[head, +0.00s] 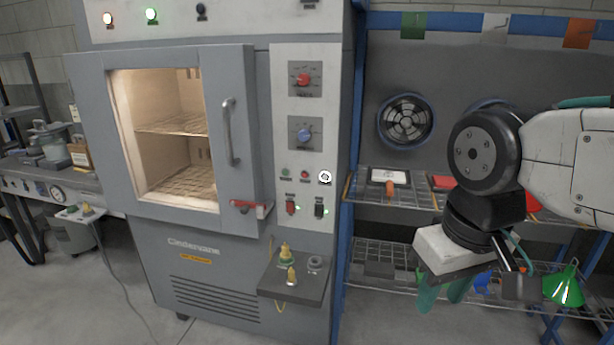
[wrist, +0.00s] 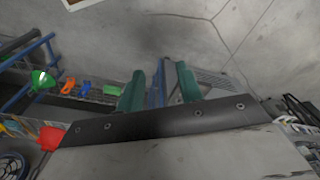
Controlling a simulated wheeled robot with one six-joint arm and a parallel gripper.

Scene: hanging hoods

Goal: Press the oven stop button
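The grey oven (head: 210,245) stands left of centre in the head view, its lit inside and wire racks visible through the door. Its pale control panel (head: 307,120) is right of the door. A small red button (head: 304,174), which looks like the stop button, sits low on the panel between a green button (head: 285,172) and a round white one (head: 325,177). The labels are too small to read. My gripper (head: 441,300) hangs right of the oven, well away from the panel. Its green fingers point down and stand apart with nothing between them in the wrist view (wrist: 160,75).
A small shelf (head: 295,280) with brass fittings juts out below the panel. Red and black rocker switches sit under the buttons. A wire rack (head: 390,258) with a green funnel (head: 566,288) stands at the right near my arm. Floor in front of the oven is clear.

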